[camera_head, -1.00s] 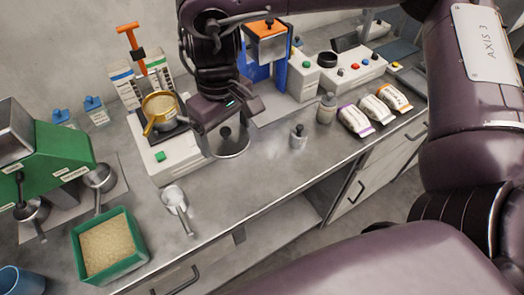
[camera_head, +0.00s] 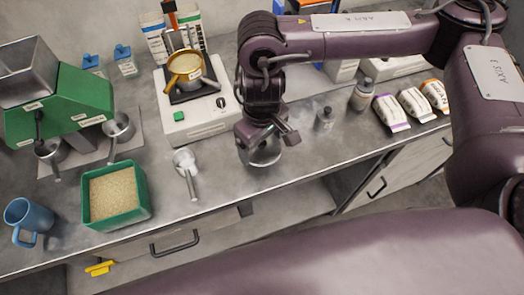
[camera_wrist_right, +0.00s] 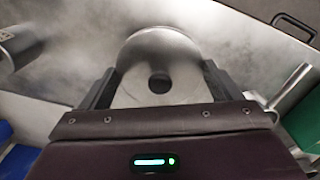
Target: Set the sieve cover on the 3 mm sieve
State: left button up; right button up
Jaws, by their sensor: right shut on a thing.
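My right gripper (camera_head: 268,133) is shut on a round, grey metal disc (camera_head: 262,155) that looks like the sieve cover, and holds it over the bench near the front edge. In the right wrist view the disc (camera_wrist_right: 160,55) sits between the two fingers, with a dark round spot at its middle. My left gripper is not in view.
A metal scoop (camera_head: 186,163), a green tray (camera_head: 118,221) of grain and a blue mug (camera_head: 30,218) are further left.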

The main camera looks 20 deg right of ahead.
aim_at(262, 153)
jog(key=shift+f+b, duration=0.35)
jog(key=shift+f, duration=1.85)
jog(key=shift+f, duration=0.1)
jog(key=o, duration=0.9)
jog(key=shift+c, duration=0.2)
notch_tip(262, 153, up, 12)
jog(key=shift+r+p, duration=0.15)
jog(key=shift+p, duration=0.35)
